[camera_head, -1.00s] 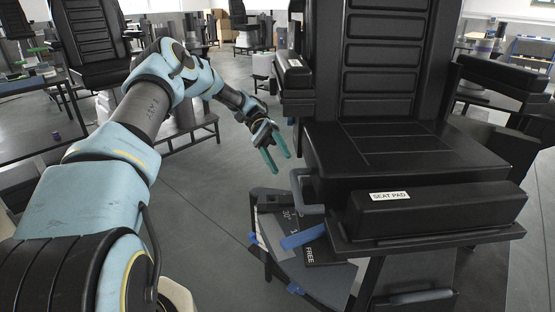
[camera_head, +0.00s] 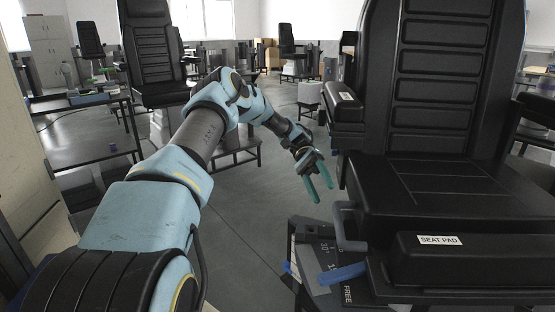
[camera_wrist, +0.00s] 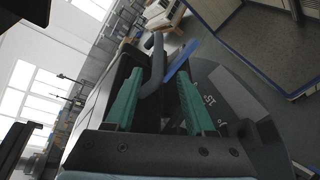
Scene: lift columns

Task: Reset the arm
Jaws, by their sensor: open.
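My gripper (camera_head: 318,182) is open, with two green fingers, and hangs in the air left of a large black seat. Nothing shows between the fingers in the head view. In the wrist view the two fingers (camera_wrist: 160,105) stand apart, and a grey curved handle (camera_wrist: 153,65) shows beyond them. My blue and grey arm reaches forward from the lower left, bent at the elbow.
The black seat (camera_head: 445,185) with a "SEAT PAD" label (camera_head: 440,240) fills the right. Below its left side are the grey handle (camera_head: 347,230), a blue lever (camera_head: 342,273) and a dark marked plate (camera_head: 325,255). Open floor (camera_head: 258,220) lies between arm and seat. Another chair (camera_head: 150,50) stands behind.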

